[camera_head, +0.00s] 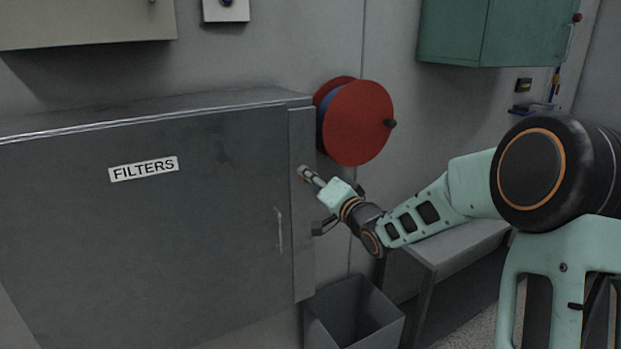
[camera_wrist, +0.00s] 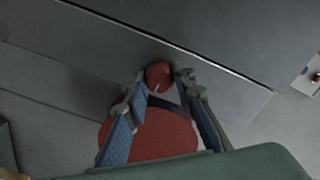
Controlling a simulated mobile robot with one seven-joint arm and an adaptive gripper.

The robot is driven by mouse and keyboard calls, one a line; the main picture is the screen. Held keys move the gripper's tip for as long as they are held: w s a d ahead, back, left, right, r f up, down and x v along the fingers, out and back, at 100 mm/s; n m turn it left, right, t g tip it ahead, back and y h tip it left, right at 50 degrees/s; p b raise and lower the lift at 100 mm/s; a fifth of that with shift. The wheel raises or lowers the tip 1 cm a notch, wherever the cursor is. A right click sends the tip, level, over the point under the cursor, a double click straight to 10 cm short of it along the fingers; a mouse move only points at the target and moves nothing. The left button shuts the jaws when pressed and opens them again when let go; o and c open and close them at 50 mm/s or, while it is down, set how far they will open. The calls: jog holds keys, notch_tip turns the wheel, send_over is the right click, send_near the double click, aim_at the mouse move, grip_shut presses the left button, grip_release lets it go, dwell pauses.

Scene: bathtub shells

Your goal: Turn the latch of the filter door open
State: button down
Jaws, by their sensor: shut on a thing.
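The grey filter door (camera_head: 150,240), labelled FILTERS, stands closed in its cabinet on the left of the head view. In the wrist view a small round red latch knob (camera_wrist: 159,74) with a pale line on it sits on the grey panel. My gripper (camera_head: 305,174) reaches in from the right to the strip along the door's right edge. In the wrist view my gripper (camera_wrist: 160,82) has its two fingertips on either side of the knob, shut on it. In the head view the fingers mostly hide the knob.
A red reel (camera_head: 358,122) hangs on the wall just behind my gripper. A slim handle (camera_head: 281,230) is on the door. A grey bin (camera_head: 352,318) and a bench (camera_head: 455,250) stand below my arm. A green cabinet (camera_head: 490,32) hangs at upper right.

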jog(key=shift+f, duration=0.1)
jog(key=c, duration=1.6)
grip_release()
jog(key=v, duration=1.2)
jog(key=shift+w, duration=0.1)
